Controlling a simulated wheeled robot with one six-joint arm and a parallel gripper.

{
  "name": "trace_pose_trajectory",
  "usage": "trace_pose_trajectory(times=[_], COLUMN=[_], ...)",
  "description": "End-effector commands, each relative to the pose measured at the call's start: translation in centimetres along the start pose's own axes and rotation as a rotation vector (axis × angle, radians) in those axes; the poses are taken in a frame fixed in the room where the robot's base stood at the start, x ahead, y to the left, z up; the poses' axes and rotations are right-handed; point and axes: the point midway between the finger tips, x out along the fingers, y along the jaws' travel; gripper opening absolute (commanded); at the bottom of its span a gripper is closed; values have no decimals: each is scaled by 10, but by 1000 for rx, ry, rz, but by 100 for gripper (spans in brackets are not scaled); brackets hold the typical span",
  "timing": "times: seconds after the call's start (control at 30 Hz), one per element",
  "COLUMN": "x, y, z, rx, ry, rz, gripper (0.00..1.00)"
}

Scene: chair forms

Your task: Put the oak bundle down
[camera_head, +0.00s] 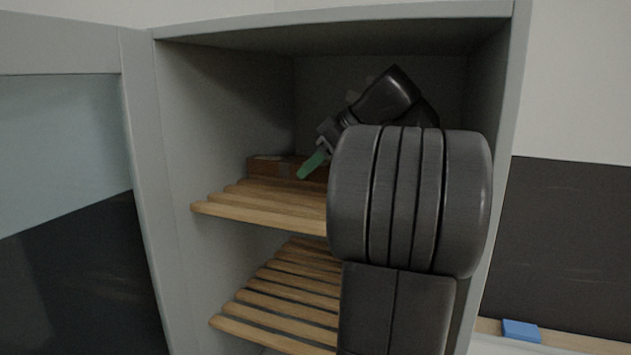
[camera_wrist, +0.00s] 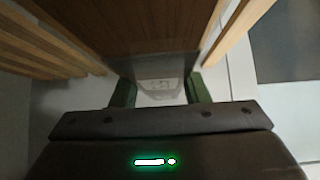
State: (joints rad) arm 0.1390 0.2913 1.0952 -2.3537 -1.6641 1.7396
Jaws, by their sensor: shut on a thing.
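The oak bundle (camera_head: 267,167) is a flat brown block at the upper slatted shelf inside the grey cabinet. In the wrist view the bundle (camera_wrist: 135,32) fills the upper middle, with a pale band at its near end. My gripper (camera_head: 312,164) reaches into the cabinet, its green fingers tilted down at the right part of the bundle. In the wrist view my gripper (camera_wrist: 162,90) has a green finger on each side of the bundle's near end and is shut on it. Whether the bundle touches the slats cannot be told. My arm hides its right side.
The upper shelf (camera_head: 250,209) has wooden slats; a lower slatted shelf (camera_head: 285,295) looks empty where visible. Cabinet walls (camera_head: 225,110) stand close on both sides. An open door (camera_head: 65,130) is at left. A blue block (camera_head: 521,331) lies outside at lower right.

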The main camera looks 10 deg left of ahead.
Motion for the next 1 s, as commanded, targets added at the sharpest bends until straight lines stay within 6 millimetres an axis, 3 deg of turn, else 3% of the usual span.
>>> trace_pose_trajectory(times=[0.3, 0.77, 0.8, 0.9, 1.0], x=[24, 30, 31, 30, 30], y=[-1, 4, 4, 4, 4], z=[24, 30, 31, 30, 30], rx=[2, 0, 0, 0, 0], ry=[1, 1, 0, 0, 0], rz=[0, 1, 1, 1, 1], gripper=[10, 10, 48, 63, 63])
